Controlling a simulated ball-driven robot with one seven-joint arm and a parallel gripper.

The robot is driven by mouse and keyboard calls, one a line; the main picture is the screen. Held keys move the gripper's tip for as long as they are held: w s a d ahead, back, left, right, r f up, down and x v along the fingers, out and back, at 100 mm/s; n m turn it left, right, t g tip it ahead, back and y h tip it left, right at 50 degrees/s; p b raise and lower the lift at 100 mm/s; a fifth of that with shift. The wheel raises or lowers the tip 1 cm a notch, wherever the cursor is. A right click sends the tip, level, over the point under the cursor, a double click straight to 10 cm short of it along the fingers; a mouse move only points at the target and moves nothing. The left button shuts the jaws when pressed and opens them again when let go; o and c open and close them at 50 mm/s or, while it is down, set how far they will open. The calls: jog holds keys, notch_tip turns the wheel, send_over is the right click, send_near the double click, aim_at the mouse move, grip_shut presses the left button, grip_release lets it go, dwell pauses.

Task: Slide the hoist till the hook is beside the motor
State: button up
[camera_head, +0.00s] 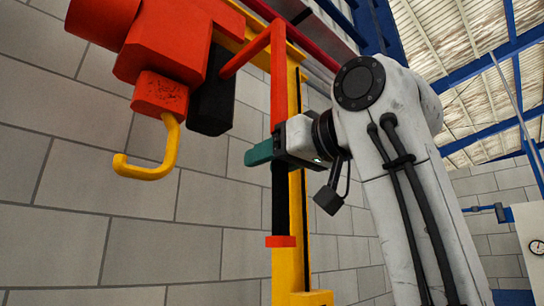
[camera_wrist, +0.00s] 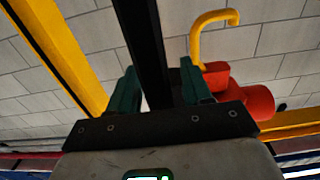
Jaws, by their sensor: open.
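The hoist (camera_head: 165,45) is an orange-red body at the upper left, high against the wall. Its yellow hook (camera_head: 168,150) hangs below it and also shows in the wrist view (camera_wrist: 200,35). A red bar (camera_head: 278,75) comes down right of the hoist and carries a black grip (camera_head: 279,205) with a red end cap (camera_head: 280,241). My gripper (camera_head: 258,152) has green fingers and is at the top of the black grip. In the wrist view my open gripper (camera_wrist: 160,85) has the black bar between its fingers. I cannot make out a separate motor.
A yellow post (camera_head: 296,220) stands close behind the grip, and a yellow beam (camera_wrist: 60,45) shows in the wrist view. A black box (camera_head: 212,95) hangs beside the hoist. A grey block wall (camera_head: 70,225) fills the left. A panel with a gauge (camera_head: 532,240) is far right.

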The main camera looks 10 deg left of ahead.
grip_shut()
dwell(0.4)
